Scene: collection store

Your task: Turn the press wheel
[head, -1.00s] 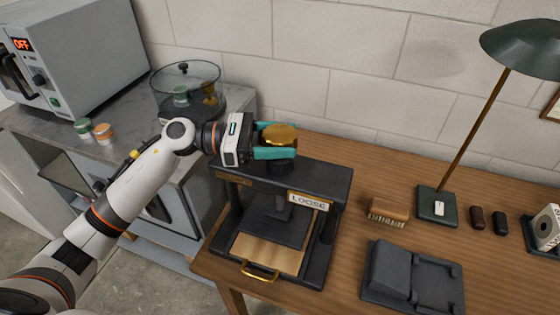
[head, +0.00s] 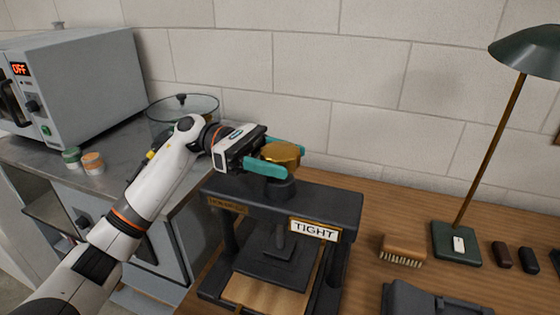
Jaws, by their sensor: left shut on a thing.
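The press (head: 335,207) is a dark frame on the wooden table, with a label (head: 314,230) on its front reading TIGHT. Its brass wheel (head: 281,152) sits on a dark hub on top. My left gripper (head: 281,160) comes in from the left with its teal fingers on either side of the wheel, shut on it. Below the top beam, the dark pressing plate (head: 270,262) is down near a light wooden board (head: 262,296). My right gripper is not in view.
A brush (head: 403,249), a green lamp base (head: 456,243) and a dark device (head: 425,300) stand right of the press. A grey oven (head: 90,80) and a glass-lidded vessel (head: 183,106) are at left. A block wall stands behind.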

